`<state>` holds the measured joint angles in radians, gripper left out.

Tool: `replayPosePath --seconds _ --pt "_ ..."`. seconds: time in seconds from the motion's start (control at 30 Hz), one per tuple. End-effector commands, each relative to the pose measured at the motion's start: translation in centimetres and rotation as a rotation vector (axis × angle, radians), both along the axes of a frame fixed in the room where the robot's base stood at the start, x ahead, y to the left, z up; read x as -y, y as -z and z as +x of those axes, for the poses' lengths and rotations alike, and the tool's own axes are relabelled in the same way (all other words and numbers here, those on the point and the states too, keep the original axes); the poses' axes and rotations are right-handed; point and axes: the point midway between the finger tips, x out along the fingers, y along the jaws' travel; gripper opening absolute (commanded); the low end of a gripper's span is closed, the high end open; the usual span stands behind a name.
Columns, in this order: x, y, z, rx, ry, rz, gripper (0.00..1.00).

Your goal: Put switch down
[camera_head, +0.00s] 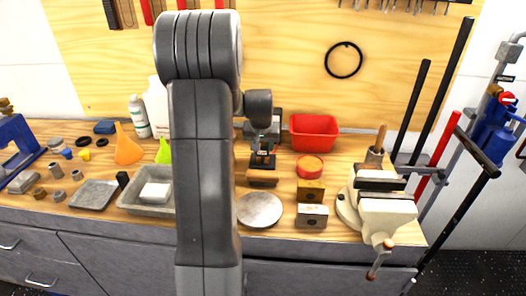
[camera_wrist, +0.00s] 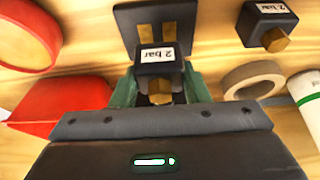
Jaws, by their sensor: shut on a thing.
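The switch (camera_wrist: 152,55) is a small black block with a white "2 bar" label and a brass fitting. My gripper (camera_wrist: 158,86) is shut on it, with a green finger at each side in the wrist view. A dark square plate (camera_wrist: 128,18) with two brass-coloured strips lies just beyond the switch; I cannot tell whether they touch. A second black "2 bar" block (camera_wrist: 266,22) with a brass fitting sits apart at the upper right. In the head view my gripper (camera_head: 263,145) is over the middle of the bench, and the held switch is too small to make out clearly.
A red bin (camera_head: 314,134) and a round red-topped tin (camera_head: 309,167) stand to the right. A round metal plate (camera_head: 260,209), brass-coloured block (camera_head: 311,191) and vise (camera_head: 384,205) are nearer the front. A tape ring (camera_wrist: 236,88) and white bottle (camera_wrist: 308,92) show in the wrist view.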

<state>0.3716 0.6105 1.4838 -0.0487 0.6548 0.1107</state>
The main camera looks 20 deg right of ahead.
Motion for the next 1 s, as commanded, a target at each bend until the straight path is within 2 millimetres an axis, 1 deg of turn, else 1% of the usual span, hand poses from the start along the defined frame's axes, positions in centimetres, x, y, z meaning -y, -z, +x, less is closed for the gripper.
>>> replayPosePath --seconds 0.03,0.1,0.17,0.4,0.57,0.6,0.67,0.7,1.0 --pt "0.0 0.9 -0.1 -0.005 0.000 0.001 0.17" --pt "0.0 1.9 -0.1 -0.005 0.000 0.001 0.17" --pt "0.0 2.4 0.0 -0.003 0.000 0.001 0.17" --pt "0.0 2.5 0.0 0.000 0.000 0.000 0.17" --pt "0.0 3.1 0.0 -0.001 0.000 0.000 0.17" --pt "0.0 2.9 0.0 -0.001 0.000 0.000 0.49" --pt "0.0 2.9 0.0 -0.001 0.000 0.000 0.61" --pt "0.0 2.9 0.0 -0.001 0.000 0.000 0.63" --pt "0.0 2.7 0.0 -0.001 0.000 0.000 0.63"
